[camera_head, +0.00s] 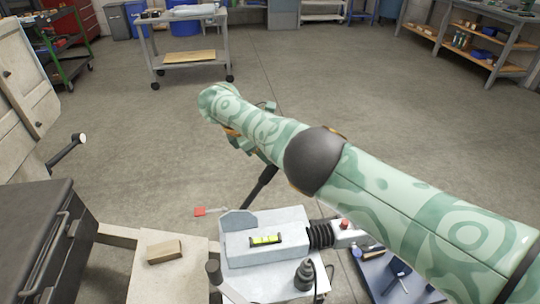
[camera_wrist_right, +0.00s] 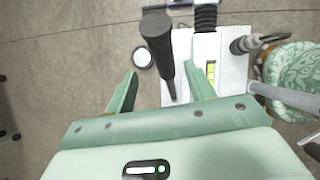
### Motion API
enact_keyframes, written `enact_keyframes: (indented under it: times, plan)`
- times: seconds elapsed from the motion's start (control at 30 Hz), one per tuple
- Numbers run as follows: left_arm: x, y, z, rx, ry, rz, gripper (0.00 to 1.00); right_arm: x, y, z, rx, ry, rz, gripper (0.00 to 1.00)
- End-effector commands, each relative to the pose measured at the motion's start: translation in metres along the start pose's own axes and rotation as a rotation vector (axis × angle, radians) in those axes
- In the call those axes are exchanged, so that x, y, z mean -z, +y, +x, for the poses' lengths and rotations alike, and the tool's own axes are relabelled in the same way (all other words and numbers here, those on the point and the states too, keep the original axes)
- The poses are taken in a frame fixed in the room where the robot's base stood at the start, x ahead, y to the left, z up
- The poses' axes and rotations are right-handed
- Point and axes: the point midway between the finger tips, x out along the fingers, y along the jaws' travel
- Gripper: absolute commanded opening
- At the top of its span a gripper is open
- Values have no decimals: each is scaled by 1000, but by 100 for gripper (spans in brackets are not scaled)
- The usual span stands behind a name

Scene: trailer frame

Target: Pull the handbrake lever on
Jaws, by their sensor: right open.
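The handbrake lever (camera_head: 262,187) is a dark bar that rises at a slant behind the grey coupling housing (camera_head: 265,240). Its upper end is hidden by my right arm in the head view. In the right wrist view the black lever (camera_wrist_right: 158,35) runs between the two green fingers of my right gripper (camera_wrist_right: 163,70). The fingers are apart, with a gap on each side of the lever, so it is not clamped. In the head view, parts of the right gripper (camera_head: 250,135) show beneath the arm. My left gripper is in neither view.
A yellow-green spirit level (camera_head: 266,240) lies on the housing, beside black bellows (camera_head: 321,234). A black knob (camera_head: 304,275) stands in front. A wooden block (camera_head: 164,251) and dark box (camera_head: 40,240) are left. A blue tool tray (camera_head: 375,268) is right.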

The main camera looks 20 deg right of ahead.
Motion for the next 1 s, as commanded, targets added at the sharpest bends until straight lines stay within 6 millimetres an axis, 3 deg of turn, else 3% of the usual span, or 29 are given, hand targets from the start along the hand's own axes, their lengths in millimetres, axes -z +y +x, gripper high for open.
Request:
enact_keyframes:
  times: [0.03,0.1,0.4,0.6,1.0]
  plan:
    - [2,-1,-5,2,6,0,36,-1,1,-20,-6,3,1,54]
    - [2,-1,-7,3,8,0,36,-1,1,-38,-6,2,2,54]
    - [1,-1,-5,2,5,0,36,2,1,-91,-1,1,0,54]
    - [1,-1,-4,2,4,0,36,2,0,-101,-1,0,-1,54]
    - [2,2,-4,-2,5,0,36,2,1,-101,-2,1,-1,54]
